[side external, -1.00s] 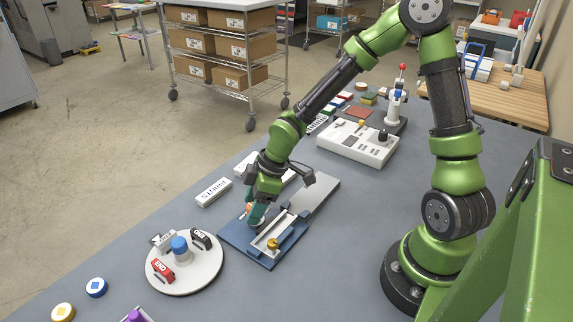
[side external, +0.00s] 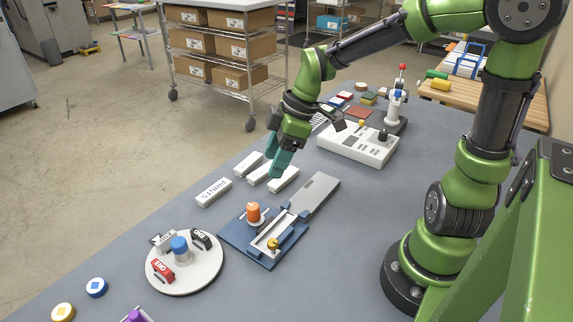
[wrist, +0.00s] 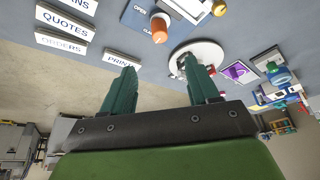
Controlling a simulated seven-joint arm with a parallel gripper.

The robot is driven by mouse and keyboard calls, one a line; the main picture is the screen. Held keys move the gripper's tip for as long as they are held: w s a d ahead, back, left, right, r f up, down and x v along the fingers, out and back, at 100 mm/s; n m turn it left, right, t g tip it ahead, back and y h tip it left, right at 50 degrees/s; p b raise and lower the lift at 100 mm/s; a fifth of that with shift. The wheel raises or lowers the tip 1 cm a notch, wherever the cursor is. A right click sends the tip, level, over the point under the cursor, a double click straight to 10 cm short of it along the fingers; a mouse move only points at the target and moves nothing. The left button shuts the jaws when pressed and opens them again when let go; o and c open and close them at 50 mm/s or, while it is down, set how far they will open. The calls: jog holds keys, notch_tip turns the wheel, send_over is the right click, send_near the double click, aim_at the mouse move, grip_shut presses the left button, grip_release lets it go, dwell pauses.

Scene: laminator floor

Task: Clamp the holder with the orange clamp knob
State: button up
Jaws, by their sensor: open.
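The orange clamp knob (side external: 253,210) stands upright on the left part of a blue base plate (side external: 232,236). A thin bar shows at the knob's foot. A pale, narrow holder (side external: 268,233) lies on the plate between blue blocks, with a gold knob (side external: 272,244) at its near end. I cannot tell how tightly the holder is held. My gripper (side external: 279,170), with teal fingers, is above and behind the knob, clear of it. In the wrist view, the fingers (wrist: 160,80) are apart and empty, and the orange knob (wrist: 160,30) is beyond them.
A grey slab (side external: 314,193) extends from the plate. White label blocks, one reading PRINTS (side external: 213,192), lie behind the plate. A round white turntable (side external: 205,272) with a blue knob stands left. A white control box (side external: 350,148) is behind. Bare table lies right of the plate.

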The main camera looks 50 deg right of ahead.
jog(key=shift+v, duration=1.05)
